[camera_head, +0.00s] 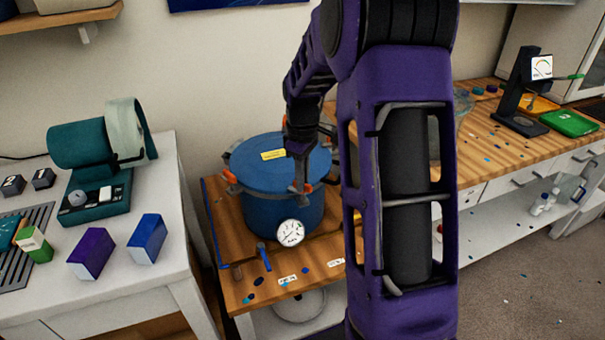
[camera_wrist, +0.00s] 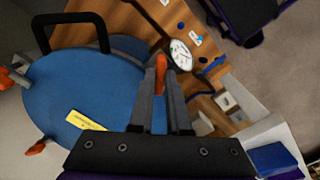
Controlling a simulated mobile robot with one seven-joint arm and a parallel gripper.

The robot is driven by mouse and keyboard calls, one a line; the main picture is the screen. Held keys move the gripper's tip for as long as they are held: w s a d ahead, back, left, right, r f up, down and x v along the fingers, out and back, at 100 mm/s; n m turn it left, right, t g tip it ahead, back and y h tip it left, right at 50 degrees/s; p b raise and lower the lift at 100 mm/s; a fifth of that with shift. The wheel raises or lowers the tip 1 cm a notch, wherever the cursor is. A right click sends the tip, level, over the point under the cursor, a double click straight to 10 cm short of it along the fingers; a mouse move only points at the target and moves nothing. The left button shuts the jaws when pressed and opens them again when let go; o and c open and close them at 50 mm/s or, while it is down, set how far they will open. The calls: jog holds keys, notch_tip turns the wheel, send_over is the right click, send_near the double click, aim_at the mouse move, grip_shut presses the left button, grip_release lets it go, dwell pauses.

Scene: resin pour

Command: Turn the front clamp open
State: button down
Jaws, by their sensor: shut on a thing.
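The blue pressure pot (camera_head: 280,205) stands on the wooden bench with its blue lid (camera_head: 258,150) on. The lid also shows in the wrist view (camera_wrist: 75,90). The front clamp (camera_head: 308,188), with an orange tip, sits at the lid's near rim. My gripper (camera_head: 302,184) reaches down to it from above. In the wrist view my gripper (camera_wrist: 160,82) is shut on the front clamp (camera_wrist: 161,72), with a finger on either side of the orange part. Fingers hide much of the clamp's body.
Other orange-tipped clamps sit around the lid, one at its left (camera_head: 226,176). A white dial gauge (camera_head: 290,232) is on the pot's front. A blue-handled valve (camera_head: 264,256) is at the front left. A white table (camera_head: 140,285) with teal equipment stands left.

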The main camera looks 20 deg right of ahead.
jog(key=n+p, duration=0.1)
jog(key=n, duration=0.1)
jog(key=n+p, duration=0.1)
jog(key=n, duration=0.2)
jog(key=shift+r+n+p, duration=0.2)
jog(key=shift+n+p, duration=0.1)
jog(key=shift+p, duration=0.1)
jog(key=shift+w+f+n+p, duration=0.1)
jog(key=shift+n+p, duration=1.1)
jog(key=shift+n, duration=0.9)
jog(key=c, duration=0.9)
grip_release()
jog(key=shift+f, duration=0.1)
notch_tip(320, 180, up, 18)
jog(key=shift+f+p, duration=0.25)
jog(key=shift+p, duration=0.05)
jog(key=shift+a, duration=0.1)
